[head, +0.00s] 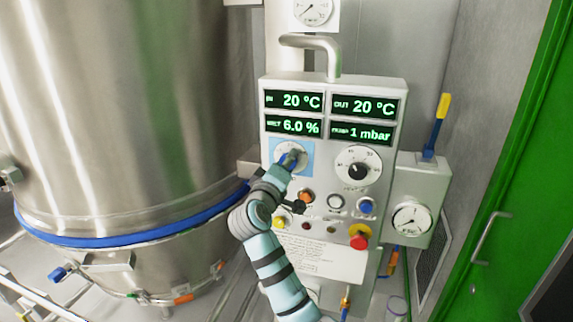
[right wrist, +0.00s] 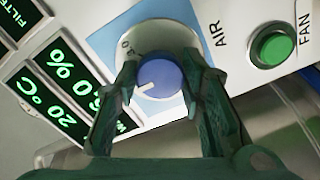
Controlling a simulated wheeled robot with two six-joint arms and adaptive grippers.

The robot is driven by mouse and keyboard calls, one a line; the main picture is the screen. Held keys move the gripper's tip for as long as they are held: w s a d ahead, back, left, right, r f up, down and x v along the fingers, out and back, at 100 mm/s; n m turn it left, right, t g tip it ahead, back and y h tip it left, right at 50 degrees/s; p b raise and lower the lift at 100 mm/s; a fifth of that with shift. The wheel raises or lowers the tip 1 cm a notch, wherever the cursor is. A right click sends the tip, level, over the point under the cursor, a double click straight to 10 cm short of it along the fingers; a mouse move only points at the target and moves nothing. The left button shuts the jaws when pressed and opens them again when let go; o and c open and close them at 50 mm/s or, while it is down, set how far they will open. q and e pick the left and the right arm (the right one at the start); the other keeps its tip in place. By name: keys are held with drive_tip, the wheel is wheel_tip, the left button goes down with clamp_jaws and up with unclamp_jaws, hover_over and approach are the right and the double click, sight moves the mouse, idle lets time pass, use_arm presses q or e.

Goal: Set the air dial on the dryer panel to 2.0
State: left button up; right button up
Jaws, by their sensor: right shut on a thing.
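The dryer panel (head: 327,160) is a light grey box beside the large steel vessel. Its air dial (right wrist: 160,76) is a blue knob with a white pointer line on a pale round scale, labelled AIR in the right wrist view. There the pointer line aims toward the lower left of the picture. My right gripper (right wrist: 157,82) is shut on the blue knob, with a finger on each side. Fingers hide much of the scale, so I cannot read the setting. In the head view my right gripper (head: 292,158) covers most of this dial, on its light blue backing. My left gripper is not in view.
A second dial with a black knob (head: 358,170) is to the right. Green displays (head: 294,101) sit above; several buttons and a red knob (head: 360,238) sit below. A green FAN button (right wrist: 273,46) is close by in the wrist view. The steel vessel (head: 120,110) stands left.

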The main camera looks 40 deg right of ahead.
idle(0.3)
drive_tip(key=o, duration=1.1)
drive_tip(key=shift+o, duration=0.2)
drive_tip(key=v, duration=0.7)
drive_tip(key=shift+a, duration=0.3)
drive_tip(key=shift+d, duration=0.2)
